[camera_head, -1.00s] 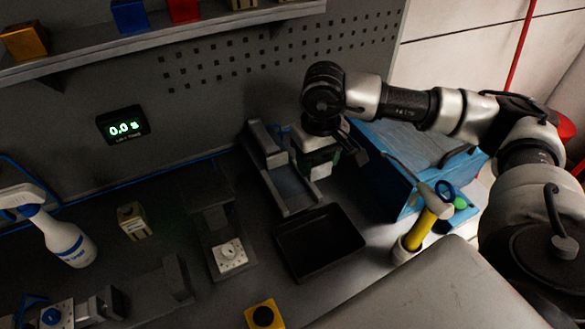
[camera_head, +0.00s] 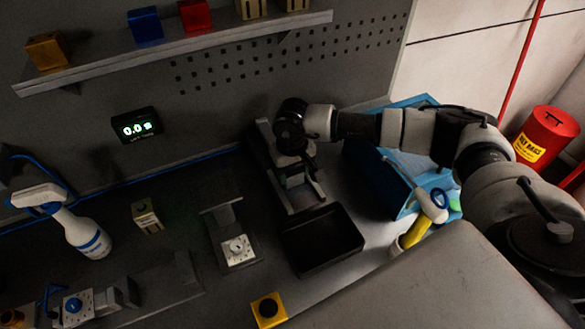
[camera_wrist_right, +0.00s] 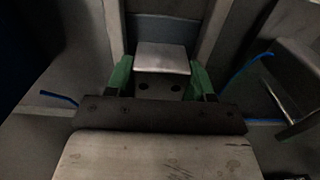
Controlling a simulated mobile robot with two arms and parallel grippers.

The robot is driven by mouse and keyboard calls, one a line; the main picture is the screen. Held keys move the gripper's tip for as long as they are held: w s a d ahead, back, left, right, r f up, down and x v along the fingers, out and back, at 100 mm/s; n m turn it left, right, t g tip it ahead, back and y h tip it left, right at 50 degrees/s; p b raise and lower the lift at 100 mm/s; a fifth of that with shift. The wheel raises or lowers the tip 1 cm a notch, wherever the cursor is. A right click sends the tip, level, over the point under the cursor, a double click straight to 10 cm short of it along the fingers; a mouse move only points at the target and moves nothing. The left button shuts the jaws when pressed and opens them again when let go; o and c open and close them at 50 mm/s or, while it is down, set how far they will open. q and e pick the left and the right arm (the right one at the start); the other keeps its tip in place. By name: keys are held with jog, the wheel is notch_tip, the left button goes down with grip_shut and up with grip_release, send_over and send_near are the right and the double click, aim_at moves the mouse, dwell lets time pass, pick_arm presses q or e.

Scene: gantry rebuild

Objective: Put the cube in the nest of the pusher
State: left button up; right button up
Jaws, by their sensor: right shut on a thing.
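My right gripper (camera_head: 297,180) is over the grey channel-shaped fixture (camera_head: 304,199) at the back of the bench, which looks like the pusher. In the right wrist view its green fingers (camera_wrist_right: 162,78) are shut on a pale silver cube (camera_wrist_right: 162,57), one finger on each side. The cube is in line with the channel, between its side rails (camera_wrist_right: 213,30). I cannot tell whether it touches the channel floor. In the head view the gripper hides the cube and part of the channel. My left gripper is not in view.
A black tray (camera_head: 320,241) stands in front of the channel, and a blue bin (camera_head: 388,178) is close on its right. A shelf (camera_head: 190,47) with cubes hangs behind.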

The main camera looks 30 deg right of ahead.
jog(key=shift+f, duration=0.15)
jog(key=o, duration=1)
jog(key=shift+c, duration=0.2)
jog(key=shift+r, duration=0.3)
jog(key=shift+o, duration=0.4)
notch_tip(320, 180, up, 10)
jog(key=b, duration=0.4)
jog(key=shift+r, duration=0.95)
